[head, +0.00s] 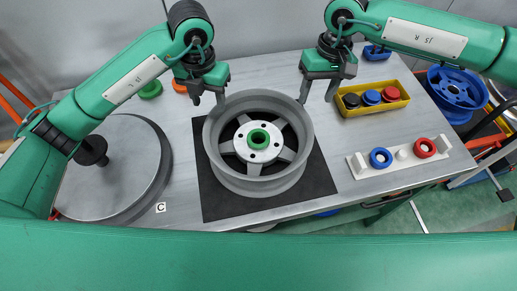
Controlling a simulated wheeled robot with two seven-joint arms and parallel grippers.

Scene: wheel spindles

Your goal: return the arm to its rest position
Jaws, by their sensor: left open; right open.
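My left gripper (208,97) is open and empty at the back left of the grey wheel. It hangs above the table beside the rim. My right gripper (317,95) is open and empty at the back right of the wheel, apart from the rim as far as I can tell. Both arms reach in from the sides over the table. The grey wheel (223,171) lies flat on a black mat (230,208), with a green ring (258,138) at its hub.
A yellow bin (373,107) holds black, blue and red caps at the right. A white holder (399,158) carries a blue ring (380,158) and a red ring (424,148). A grey round plate (125,165) stands left. Green and orange rings lie at the back left.

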